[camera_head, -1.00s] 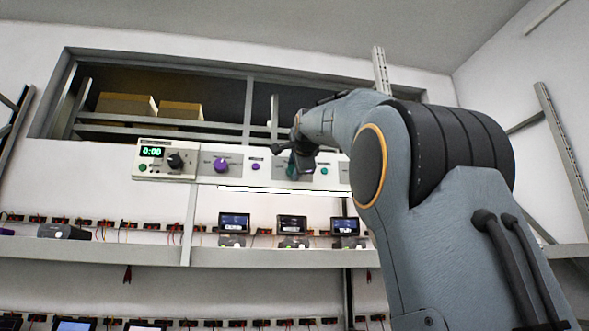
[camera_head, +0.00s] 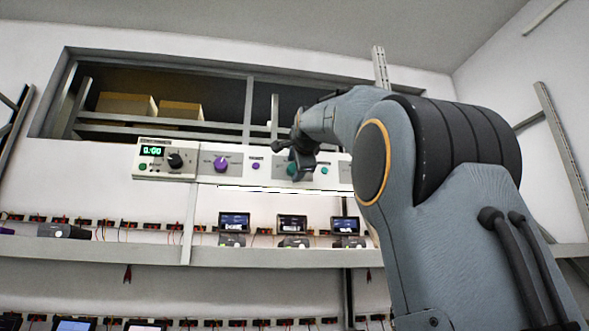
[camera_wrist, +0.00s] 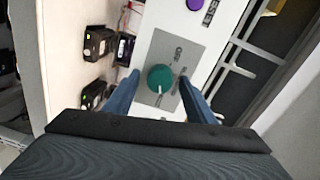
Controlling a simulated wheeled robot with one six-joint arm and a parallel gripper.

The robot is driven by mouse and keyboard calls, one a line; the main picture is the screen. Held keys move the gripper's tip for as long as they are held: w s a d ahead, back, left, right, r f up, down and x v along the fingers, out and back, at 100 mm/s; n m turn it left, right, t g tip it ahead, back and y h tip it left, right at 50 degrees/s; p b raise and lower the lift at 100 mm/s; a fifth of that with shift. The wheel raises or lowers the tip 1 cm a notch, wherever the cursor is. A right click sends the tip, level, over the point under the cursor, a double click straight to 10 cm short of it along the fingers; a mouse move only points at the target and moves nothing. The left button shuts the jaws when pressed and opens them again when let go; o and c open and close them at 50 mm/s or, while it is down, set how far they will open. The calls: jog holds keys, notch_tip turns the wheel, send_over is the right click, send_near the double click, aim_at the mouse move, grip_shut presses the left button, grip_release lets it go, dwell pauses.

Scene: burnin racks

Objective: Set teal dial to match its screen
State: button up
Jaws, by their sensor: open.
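The teal dial (camera_wrist: 160,78) sits on a grey plate on the white panel, with a pale pointer line on its face. My gripper (camera_wrist: 159,77) is open, with one blue finger on each side of the dial in the wrist view. I cannot tell how far the fingertips are from it. In the head view my gripper (camera_head: 301,167) is in front of the panel and partly hides the dial (camera_head: 291,169). Several small screens stand on the shelf below, including the right one (camera_head: 345,225). Their readings are too small to read, and which belongs to the dial is unclear.
The white panel also carries a purple dial (camera_head: 221,164), a black knob (camera_head: 175,160), a green-digit display (camera_head: 152,151), a purple button (camera_head: 255,166) and a green button (camera_head: 324,170). Below is a shelf (camera_head: 250,257) with devices and wires.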

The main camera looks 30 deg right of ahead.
jog(key=b+v, duration=0.2)
jog(key=v, duration=0.5)
jog(key=shift+s+b, duration=0.15)
jog(key=shift+b, duration=0.25)
jog(key=w+a+f+n+g+y, duration=0.1)
jog(key=w+f, duration=0.2)
jog(key=f, duration=0.4)
jog(key=w+a+f+n+g+y, duration=0.1)
jog(key=w+f+n, duration=0.15)
jog(key=f, duration=0.55)
jog(key=a+f+n+g+y, duration=0.1)
jog(key=a+f+n+g, duration=0.2)
jog(key=f, duration=1.4)
jog(key=a+f+n+g+y, duration=0.1)
jog(key=a+f+n+g, duration=0.25)
jog(key=f, duration=1.35)
jog(key=s+a+f+n+g, duration=0.25)
jog(key=s+f, duration=0.25)
jog(key=f, duration=0.5)
jog(key=s+a+f+n+g, duration=0.1)
jog(key=s+a+f+n, duration=0.15)
jog(key=s+f, duration=0.5)
jog(key=s+a+f+n+g, duration=0.2)
jog(key=s+f, duration=0.7)
jog(key=s+a+f+n+g+y, duration=0.1)
jog(key=s+a+f+n+g, duration=0.1)
jog(key=s+f, duration=0.7)
jog(key=shift+s+a, duration=0.2)
jog(key=shift+s, duration=0.05)
